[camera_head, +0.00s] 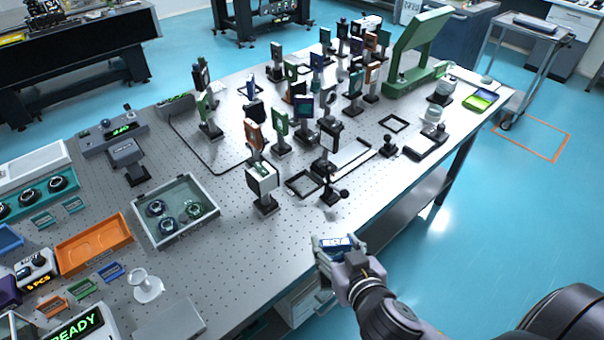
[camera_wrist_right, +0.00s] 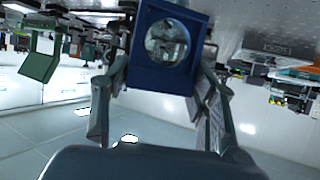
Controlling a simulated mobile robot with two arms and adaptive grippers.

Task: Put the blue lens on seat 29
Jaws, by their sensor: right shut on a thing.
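The blue lens is a round clear glass in a square blue mount (camera_wrist_right: 167,45), large in the right wrist view. In the head view it is a small blue piece (camera_head: 337,242) at the table's front edge. My right gripper (camera_head: 336,247) is shut on it, with one finger on each side of the mount in the right wrist view (camera_wrist_right: 160,82). The lens is held near the edge, apart from the standing optics. Seat numbers are too small to read, so I cannot tell which seat is 29. My left gripper is not in view.
Several optics on posts crowd the middle and back of the perforated table (camera_head: 235,240). Flat black square frames (camera_head: 303,183) (camera_head: 394,123) lie among them. A grey tray (camera_head: 176,211) and an orange tray (camera_head: 94,243) are left. A green stand (camera_head: 415,50) rises at the back.

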